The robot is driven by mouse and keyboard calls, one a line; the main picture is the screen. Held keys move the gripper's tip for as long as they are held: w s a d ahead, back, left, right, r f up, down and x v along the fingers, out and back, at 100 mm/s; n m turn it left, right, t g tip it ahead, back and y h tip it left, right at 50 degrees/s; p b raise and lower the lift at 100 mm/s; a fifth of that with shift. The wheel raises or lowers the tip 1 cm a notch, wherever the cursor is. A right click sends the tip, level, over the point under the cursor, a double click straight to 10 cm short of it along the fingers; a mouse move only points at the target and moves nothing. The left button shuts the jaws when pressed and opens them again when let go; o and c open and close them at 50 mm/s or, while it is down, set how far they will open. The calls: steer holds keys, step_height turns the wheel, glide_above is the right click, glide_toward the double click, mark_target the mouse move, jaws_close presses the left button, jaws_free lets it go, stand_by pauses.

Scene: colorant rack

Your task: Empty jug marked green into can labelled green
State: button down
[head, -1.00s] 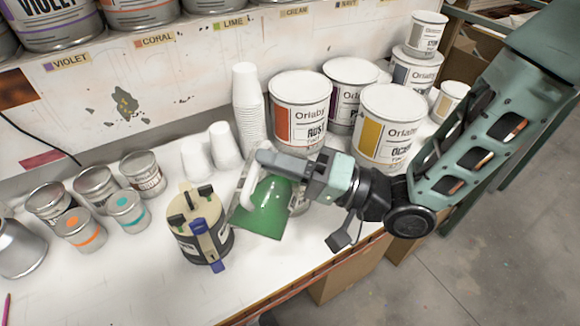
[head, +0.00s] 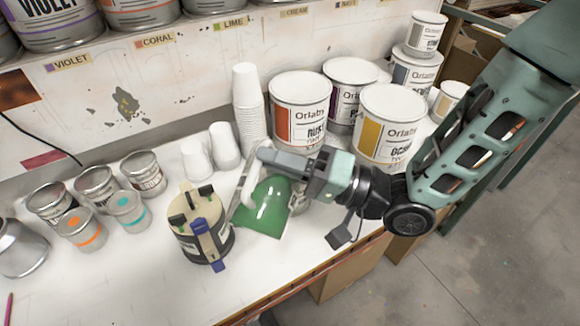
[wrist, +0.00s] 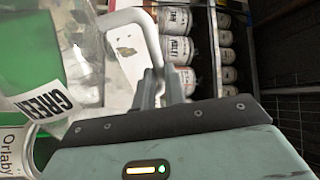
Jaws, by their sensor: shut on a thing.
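My gripper (head: 288,163) is shut on the white handle of a clear jug (head: 264,207) with green liquid in it. In the wrist view the fingers (wrist: 160,88) close on the handle, and the jug (wrist: 28,60) bears a label reading GREEN. The jug is tilted and held over the bench, right of a dark pot with a beige top (head: 202,232). A small metal can (head: 299,197) shows partly behind the jug; its label is hidden. I cannot make out a can labelled green.
Large Orlaby cans, rust (head: 299,105) and ochre (head: 388,128), stand behind the gripper. Stacked white cups (head: 248,100) stand behind the jug. Several small cans (head: 85,228) are at the left. The front bench strip (head: 130,285) is clear.

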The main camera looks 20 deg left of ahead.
mark_target(288, 149)
steer(key=shift+w+r+m+p, duration=0.3)
steer(key=shift+p, duration=0.1)
stand_by(1.1)
steer(key=shift+w+r+m+t+p, duration=0.15)
steer(key=shift+w+r+m+p, duration=0.1)
steer(key=shift+w+m+p, duration=0.4)
steer(key=shift+w+r+m+t+p, duration=0.2)
steer(key=shift+w+r+m+p, duration=0.15)
steer(key=shift+w, duration=0.55)
steer(key=shift+w+r+m+t+p, duration=0.2)
steer(key=shift+w+m+p, duration=0.25)
steer(key=shift+w, duration=0.3)
stand_by(3.9)
